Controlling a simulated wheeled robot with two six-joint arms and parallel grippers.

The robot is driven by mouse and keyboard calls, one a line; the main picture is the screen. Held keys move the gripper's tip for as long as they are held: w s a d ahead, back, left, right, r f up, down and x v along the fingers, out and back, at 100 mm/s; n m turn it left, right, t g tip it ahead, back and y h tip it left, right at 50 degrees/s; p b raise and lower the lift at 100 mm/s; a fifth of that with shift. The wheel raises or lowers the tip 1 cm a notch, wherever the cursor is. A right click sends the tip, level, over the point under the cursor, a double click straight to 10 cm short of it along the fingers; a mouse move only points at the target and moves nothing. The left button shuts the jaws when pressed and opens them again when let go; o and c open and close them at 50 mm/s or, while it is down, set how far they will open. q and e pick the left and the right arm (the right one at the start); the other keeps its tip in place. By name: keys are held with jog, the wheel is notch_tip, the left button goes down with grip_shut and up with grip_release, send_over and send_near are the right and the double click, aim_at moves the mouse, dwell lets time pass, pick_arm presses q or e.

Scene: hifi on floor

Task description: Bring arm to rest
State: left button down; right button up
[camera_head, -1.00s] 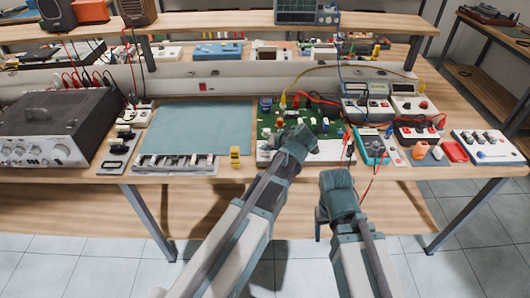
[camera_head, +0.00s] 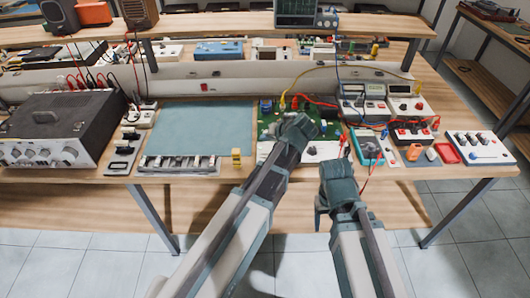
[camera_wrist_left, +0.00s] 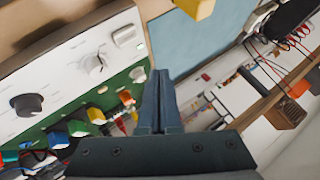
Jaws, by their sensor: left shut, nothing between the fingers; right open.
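My left gripper (camera_head: 300,127) is over the front right part of the workbench, above the green circuit board unit (camera_head: 267,128). In the left wrist view its two fingers (camera_wrist_left: 160,88) are together with nothing between them. The board's white panel with knobs (camera_wrist_left: 65,75) lies to the left of the fingers there. My right gripper (camera_head: 328,200) is lower in the head view, in front of the bench's front edge. It is open, and its fingers are partly hidden from this angle; I see nothing held in it.
A blue-grey mat (camera_head: 205,128) lies clear at the bench middle. A yellow block (camera_head: 236,157) stands beside it. A black-topped amplifier (camera_head: 60,128) is on the left. Meters (camera_head: 362,100), red cables and a white knob box (camera_head: 482,148) crowd the right.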

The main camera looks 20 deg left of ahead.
pick_arm(q)
jog(key=s+d+f+m+g+h, duration=0.2)
jog(key=s+d, duration=0.4)
jog(key=s, duration=0.5)
jog(key=s+d+f+m+g+h, duration=0.3)
jog(key=s+d, duration=0.3)
jog(key=s, duration=0.6)
jog(key=shift+d+f+g+h, duration=0.25)
jog(key=shift+f+g+h, duration=0.2)
jog(key=shift+f, duration=0.35)
